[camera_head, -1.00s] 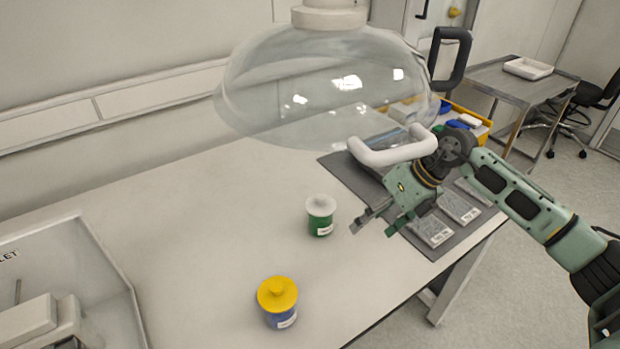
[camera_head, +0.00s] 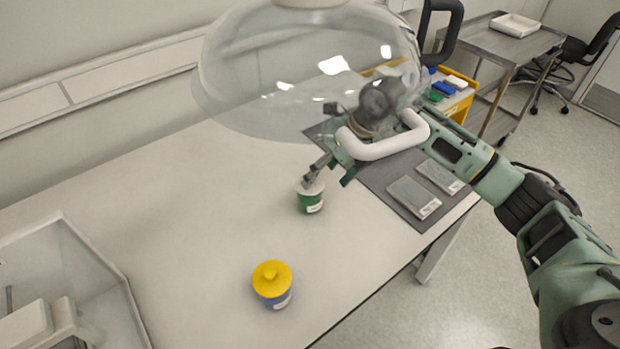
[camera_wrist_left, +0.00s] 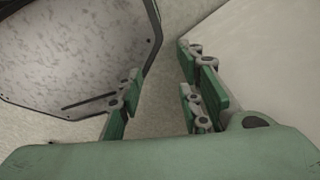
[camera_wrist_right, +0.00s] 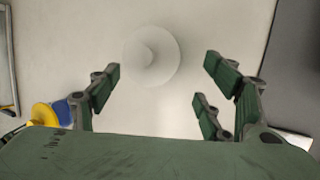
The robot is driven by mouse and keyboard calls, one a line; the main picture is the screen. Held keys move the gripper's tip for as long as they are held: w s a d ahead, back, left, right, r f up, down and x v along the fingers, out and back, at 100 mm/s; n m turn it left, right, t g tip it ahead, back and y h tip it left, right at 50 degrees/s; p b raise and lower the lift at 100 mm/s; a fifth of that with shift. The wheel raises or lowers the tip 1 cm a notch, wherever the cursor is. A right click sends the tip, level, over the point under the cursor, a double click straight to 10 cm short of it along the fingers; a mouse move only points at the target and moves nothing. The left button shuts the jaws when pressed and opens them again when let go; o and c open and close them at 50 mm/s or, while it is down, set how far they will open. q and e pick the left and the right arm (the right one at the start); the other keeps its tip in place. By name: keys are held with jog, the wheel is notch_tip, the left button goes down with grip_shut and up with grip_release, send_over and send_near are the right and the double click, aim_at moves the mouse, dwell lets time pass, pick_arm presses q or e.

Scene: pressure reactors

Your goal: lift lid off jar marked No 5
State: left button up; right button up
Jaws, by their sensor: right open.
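A green jar (camera_head: 311,203) with a white lid (camera_head: 311,187) stands upright on the bench. A blue jar (camera_head: 275,300) with a yellow knobbed lid (camera_head: 271,277) stands nearer the front. Both have white labels, too small to read. My right gripper (camera_head: 330,177) is open just above and behind the white lid, one finger overlapping it in the head view. In the right wrist view the round white lid (camera_wrist_right: 165,57) lies ahead, between the spread fingers. My left gripper (camera_wrist_left: 160,90) is open and empty in the left wrist view; it is out of the head view.
A clear dome with a white handle (camera_head: 385,148) overhangs and partly covers my right wrist. A dark mat (camera_head: 385,190) with flat packs lies to the right. A clear-walled balance (camera_head: 75,270) stands at front left. The middle of the bench is bare.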

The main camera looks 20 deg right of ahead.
jog(key=a, duration=0.1)
jog(key=w+a+p, duration=0.1)
jog(key=a, duration=0.1)
jog(key=shift+w+f, duration=0.2)
jog(key=shift+f, duration=0.3)
jog(key=shift+d, duration=0.1)
jog(key=shift+c, duration=0.6)
jog(key=c, duration=0.6)
jog(key=shift+s, duration=0.1)
jog(key=c, duration=0.4)
pick_arm(q)
jog(key=shift+s+a+r, duration=0.1)
jog(key=shift+s+r, duration=0.15)
jog(key=shift+r, duration=0.2)
jog(key=shift+s+a+r, duration=0.1)
jog(key=shift+s+r, duration=0.1)
jog(key=shift+r, duration=0.25)
pick_arm(e)
jog(key=shift+f, duration=0.1)
jog(key=shift+s, duration=0.1)
jog(key=shift+c, duration=0.3)
